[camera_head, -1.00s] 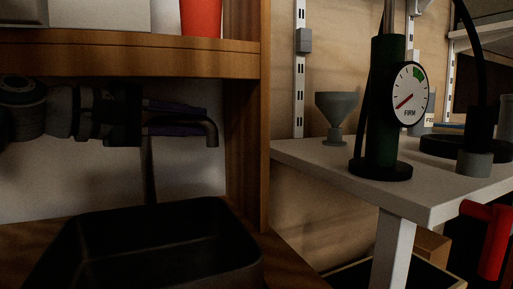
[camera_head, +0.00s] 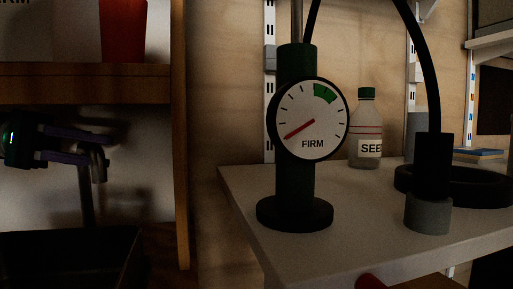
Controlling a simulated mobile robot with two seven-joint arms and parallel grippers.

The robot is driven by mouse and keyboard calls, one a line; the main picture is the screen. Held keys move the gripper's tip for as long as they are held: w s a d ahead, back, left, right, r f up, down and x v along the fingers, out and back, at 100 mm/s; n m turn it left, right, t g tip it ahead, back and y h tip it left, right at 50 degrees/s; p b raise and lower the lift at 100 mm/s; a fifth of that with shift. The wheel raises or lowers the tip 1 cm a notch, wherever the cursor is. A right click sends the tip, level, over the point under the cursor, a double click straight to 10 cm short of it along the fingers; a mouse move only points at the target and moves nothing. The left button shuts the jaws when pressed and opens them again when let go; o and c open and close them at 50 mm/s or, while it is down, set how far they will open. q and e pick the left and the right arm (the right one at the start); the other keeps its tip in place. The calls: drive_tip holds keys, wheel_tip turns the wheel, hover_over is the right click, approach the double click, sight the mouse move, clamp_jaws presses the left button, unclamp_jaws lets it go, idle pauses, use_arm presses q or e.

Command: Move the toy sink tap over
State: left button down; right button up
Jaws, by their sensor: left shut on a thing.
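The toy sink tap is a dull grey pipe with a thin upright post (camera_head: 87,208) and a spout (camera_head: 99,168) bent down at its end. It stands in the dim cabinet at the left, beside the black basin (camera_head: 70,262). My left gripper (camera_head: 88,146) comes in from the left edge, its two purple-tinted fingers closed about the spout near the top of the post. Shadow hides the exact contact. The spout looks short, as if it points partly along my line of sight. My right gripper does not show.
A wooden shelf (camera_head: 80,83) with a red cup (camera_head: 123,30) is above the tap. A wooden upright (camera_head: 181,140) bounds the cabinet. Right of it, a white table (camera_head: 350,225) holds a green pump with a FIRM gauge (camera_head: 313,118), a bottle (camera_head: 366,130) and a hose (camera_head: 433,170).

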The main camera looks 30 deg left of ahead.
use_arm(q)
drive_tip(key=shift+s, duration=0.1)
idle(0.4)
drive_tip(key=c, duration=0.8)
unclamp_jaws()
drive_tip(key=shift+s+a, duration=0.15)
drive_tip(key=shift+a, duration=0.05)
drive_tip(key=shift+o, duration=0.3)
drive_tip(key=shift+d, duration=0.1)
